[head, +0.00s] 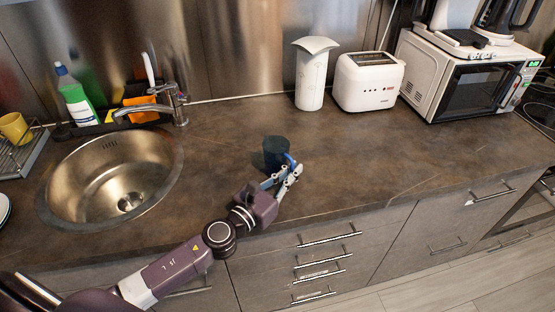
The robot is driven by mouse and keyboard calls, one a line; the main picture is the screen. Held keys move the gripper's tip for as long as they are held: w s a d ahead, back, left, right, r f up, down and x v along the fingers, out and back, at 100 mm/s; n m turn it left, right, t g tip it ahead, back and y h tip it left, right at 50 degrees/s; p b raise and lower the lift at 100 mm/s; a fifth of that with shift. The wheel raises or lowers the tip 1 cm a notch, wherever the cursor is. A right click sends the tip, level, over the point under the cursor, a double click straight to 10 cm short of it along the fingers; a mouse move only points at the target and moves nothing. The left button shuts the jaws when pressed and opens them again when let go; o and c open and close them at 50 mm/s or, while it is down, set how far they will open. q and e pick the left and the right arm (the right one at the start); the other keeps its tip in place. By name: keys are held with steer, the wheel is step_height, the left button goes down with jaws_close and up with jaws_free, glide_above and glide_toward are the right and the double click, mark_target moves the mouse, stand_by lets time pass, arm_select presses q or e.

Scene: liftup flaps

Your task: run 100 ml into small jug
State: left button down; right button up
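A small dark jug (276,150) stands upright on the brown worktop, right of the sink. A blue strip at its right side runs down to my gripper; I cannot tell whether it is the jug's handle or part of a finger. My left gripper (285,176) is right at the jug's front right side, with its fingers pointing toward it. Whether the fingers are closed on the jug is too small to tell. The tap (175,103) rises behind the round steel sink (92,181). The jug's inside cannot be made out. My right gripper is out of view.
A green and white bottle (77,100) and orange cloths (141,110) stand behind the sink. A yellow cup (14,128) sits in a rack at the left. A white canister (312,78), a toaster (369,82) and a microwave (465,82) line the back. The worktop right of the jug is clear.

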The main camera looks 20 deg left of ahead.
arm_select(q)
steer(key=shift+r, duration=0.1)
stand_by(0.4)
steer(key=shift+r+p, duration=0.55)
steer(key=shift+r, duration=0.1)
step_height(320, 180, up, 8)
steer(key=p, duration=0.4)
steer(key=shift+f, duration=0.1)
step_height(320, 180, up, 11)
steer(key=p, duration=0.2)
steer(key=shift+f, duration=0.15)
steer(key=shift+s+f, duration=0.1)
